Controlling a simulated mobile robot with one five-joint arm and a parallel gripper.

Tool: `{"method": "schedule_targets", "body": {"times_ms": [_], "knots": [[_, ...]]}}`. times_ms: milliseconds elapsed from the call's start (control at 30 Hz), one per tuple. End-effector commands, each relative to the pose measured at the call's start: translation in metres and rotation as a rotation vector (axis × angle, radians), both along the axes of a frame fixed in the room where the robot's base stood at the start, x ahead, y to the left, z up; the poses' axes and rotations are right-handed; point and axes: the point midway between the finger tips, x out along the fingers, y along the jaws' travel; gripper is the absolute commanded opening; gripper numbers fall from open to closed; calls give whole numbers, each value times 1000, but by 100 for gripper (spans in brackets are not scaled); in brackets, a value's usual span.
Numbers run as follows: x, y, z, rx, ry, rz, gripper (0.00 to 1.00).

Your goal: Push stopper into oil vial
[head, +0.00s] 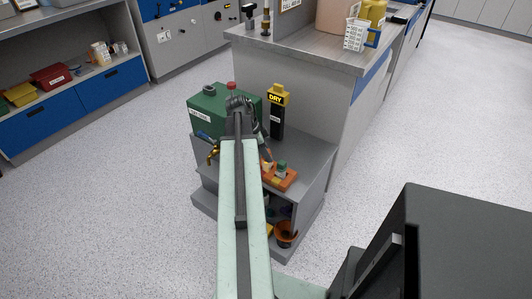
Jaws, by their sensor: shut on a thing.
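An orange tray (286,184) lies on the grey stand's upper shelf, right of my arm. A small green-topped thing (282,168), which looks like a vial, stands on it. My gripper (265,157) points down over the left part of the tray, just left of the green-topped thing. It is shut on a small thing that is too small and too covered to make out. I cannot tell a stopper apart from the other small parts here. My arm hides the shelf to the left of the tray.
A green box (208,108) stands behind my arm, with a brass tap (213,154) in front. A black and yellow DRY container (277,112) stands behind the tray. An orange pot (286,233) sits on the lower shelf. A tall counter (300,48) rises behind. The floor at left is clear.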

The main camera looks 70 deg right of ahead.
Motion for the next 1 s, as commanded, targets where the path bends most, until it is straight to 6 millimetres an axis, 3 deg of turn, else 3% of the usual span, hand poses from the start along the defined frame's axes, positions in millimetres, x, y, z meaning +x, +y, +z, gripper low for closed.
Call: {"method": "schedule_targets", "body": {"times_ms": [733, 767, 800, 833, 1000], "knots": [[1, 1, -17, 0, 0, 2, 0], [1, 1, -15, 0, 0, 2, 43], [1, 1, -15, 0, 0, 2, 55], [1, 1, -15, 0, 0, 2, 60], [1, 1, -15, 0, 0, 2, 60]]}}
